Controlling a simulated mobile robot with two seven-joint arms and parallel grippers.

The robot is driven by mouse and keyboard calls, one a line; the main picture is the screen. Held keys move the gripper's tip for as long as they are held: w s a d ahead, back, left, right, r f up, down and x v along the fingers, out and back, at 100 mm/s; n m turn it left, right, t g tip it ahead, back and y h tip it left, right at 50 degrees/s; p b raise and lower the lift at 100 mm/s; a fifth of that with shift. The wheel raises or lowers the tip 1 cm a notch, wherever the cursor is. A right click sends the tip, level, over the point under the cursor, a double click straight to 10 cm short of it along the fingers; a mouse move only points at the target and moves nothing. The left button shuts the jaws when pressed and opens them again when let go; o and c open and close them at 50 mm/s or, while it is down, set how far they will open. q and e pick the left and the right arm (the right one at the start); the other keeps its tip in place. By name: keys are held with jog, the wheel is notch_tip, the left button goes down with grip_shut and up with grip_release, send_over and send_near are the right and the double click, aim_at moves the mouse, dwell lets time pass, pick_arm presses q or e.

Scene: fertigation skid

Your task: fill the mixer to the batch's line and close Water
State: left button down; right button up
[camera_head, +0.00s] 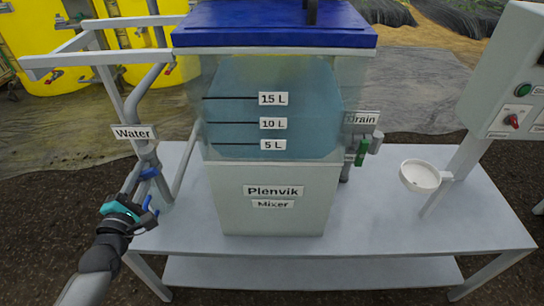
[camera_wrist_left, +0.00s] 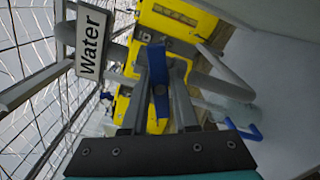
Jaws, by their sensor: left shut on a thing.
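The Plenvik mixer (camera_head: 273,190) stands on the grey table with a clear upper tank marked 5 L, 10 L and 15 L. Blue-tinted liquid (camera_head: 235,110) fills the tank; its front edge looks near the 15 L line (camera_head: 230,98), but the exact level is hard to tell. The Water sign (camera_head: 133,132) hangs on the pipe at the left and shows in the left wrist view (camera_wrist_left: 90,41). Below it, my left gripper (camera_head: 147,181) is shut on the blue Water handle (camera_wrist_left: 158,84), seen between its fingers. My right gripper is not in view.
A green-handled Drain valve (camera_head: 361,152) sits at the mixer's right. A white round cup (camera_head: 421,177) is on a post further right, beside a control box (camera_head: 510,85) with a green button and red switch. Yellow tanks (camera_head: 45,40) stand behind left. The table's front is clear.

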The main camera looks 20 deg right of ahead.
pick_arm(q)
jog(key=m+p, duration=0.1)
jog(key=m, duration=0.3)
jog(key=shift+m, duration=1)
jog(key=c, duration=0.6)
grip_release()
jog(key=shift+c, duration=0.2)
jog(key=shift+p+v, duration=0.95)
jog(key=shift+v, duration=0.5)
jog(key=shift+p+v, duration=0.9)
jog(key=shift+v, duration=1.15)
